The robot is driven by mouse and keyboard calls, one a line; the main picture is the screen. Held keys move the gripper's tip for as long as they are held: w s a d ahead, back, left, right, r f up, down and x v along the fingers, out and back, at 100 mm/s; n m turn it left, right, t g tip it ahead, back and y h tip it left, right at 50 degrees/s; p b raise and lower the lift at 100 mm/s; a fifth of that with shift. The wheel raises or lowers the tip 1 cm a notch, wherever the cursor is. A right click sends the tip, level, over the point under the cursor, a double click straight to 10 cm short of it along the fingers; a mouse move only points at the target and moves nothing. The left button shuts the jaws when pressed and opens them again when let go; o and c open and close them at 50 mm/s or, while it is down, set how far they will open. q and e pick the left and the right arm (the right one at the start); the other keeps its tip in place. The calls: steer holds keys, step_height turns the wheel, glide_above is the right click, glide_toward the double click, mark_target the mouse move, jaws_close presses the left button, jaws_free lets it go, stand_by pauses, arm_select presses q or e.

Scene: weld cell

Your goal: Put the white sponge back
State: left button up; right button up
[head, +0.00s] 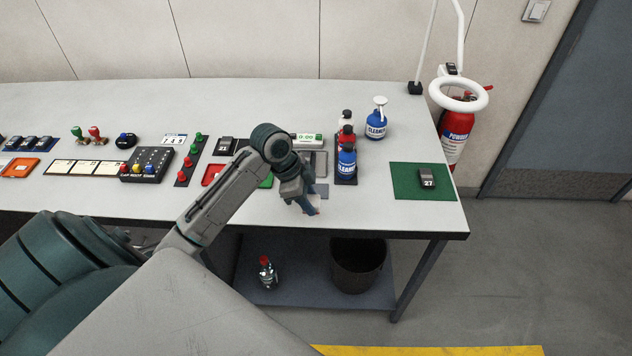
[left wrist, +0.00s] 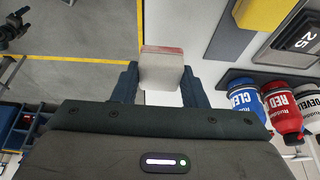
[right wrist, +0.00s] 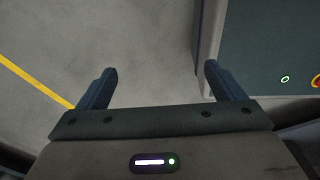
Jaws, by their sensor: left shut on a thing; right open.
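In the left wrist view my left gripper (left wrist: 161,82) is shut on the white sponge (left wrist: 161,70), a pale block with a reddish worn far end. In the head view the sponge is mostly hidden by the fingers, with only a small pale bit showing below them. A blue-grey pad (left wrist: 231,32) lies beside the gripper on the table. My right gripper (right wrist: 160,82) is open and empty above the floor, outside the head view.
Cleaner bottles (head: 347,162) stand in a row right of the gripper, with a spray bottle (head: 376,124) behind. A yellow block (left wrist: 265,13) and a tag numbered 25 (left wrist: 300,40) lie near the pad. A green mat (head: 405,190) carries a tag numbered 27 (head: 428,178). A bin (head: 358,268) stands below.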

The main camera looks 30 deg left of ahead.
arm_select(q)
steer(key=p, duration=0.2)
glide_above(320, 190)
steer(key=s, duration=0.1)
steer(key=shift+s+a+f, duration=0.2)
steer(key=shift+a+f, duration=0.15)
steer(key=shift+a, duration=0.05)
steer(key=shift+w+a+f, duration=0.1)
steer(key=shift+w+a, duration=0.05)
steer(key=shift+w, duration=0.1)
step_height(320, 190, down, 3)
steer(key=shift+r+p, duration=0.2)
steer(key=shift+p, duration=0.95)
steer(key=shift+f, duration=0.65)
steer(key=o, duration=0.9)
steer(key=shift+o, duration=0.2)
arm_select(e)
steer(key=r, duration=0.4)
steer(key=shift+d+r, duration=0.25)
steer(key=shift+r, duration=0.15)
steer(key=shift+d, duration=0.1)
